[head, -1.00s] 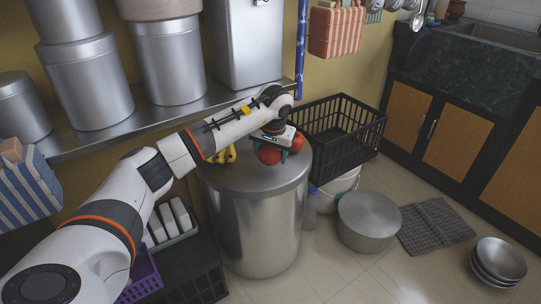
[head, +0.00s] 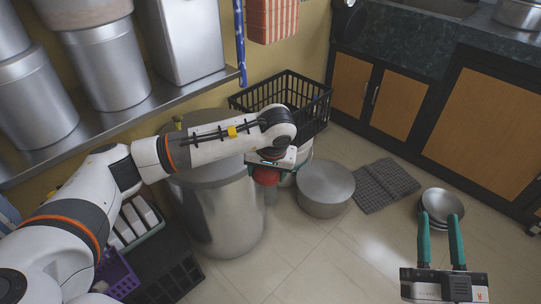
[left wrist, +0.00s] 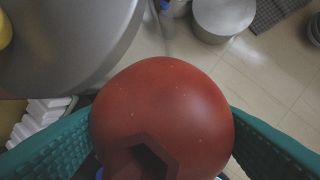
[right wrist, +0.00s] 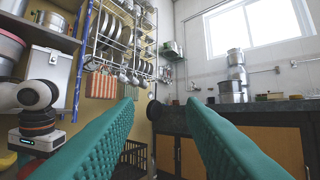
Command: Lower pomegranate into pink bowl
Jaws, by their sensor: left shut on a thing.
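My left gripper (head: 268,170) is shut on a dark red pomegranate (head: 266,177) and holds it in the air beside the front right of the large steel canister. In the left wrist view the pomegranate (left wrist: 165,105) fills the middle, between the teal fingers, with its crown toward the camera. My right gripper (head: 439,216) is open and empty at the lower right, above the floor. I cannot make out a pink bowl for certain; a pinkish round vessel (right wrist: 10,46) shows at the left edge of the right wrist view.
The large steel canister (head: 225,215) stands under my left arm. A black crate (head: 300,95), a steel pot (head: 325,186), a grey mat (head: 387,185) and stacked steel bowls (head: 441,203) lie beyond. The floor (head: 320,250) in front is clear.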

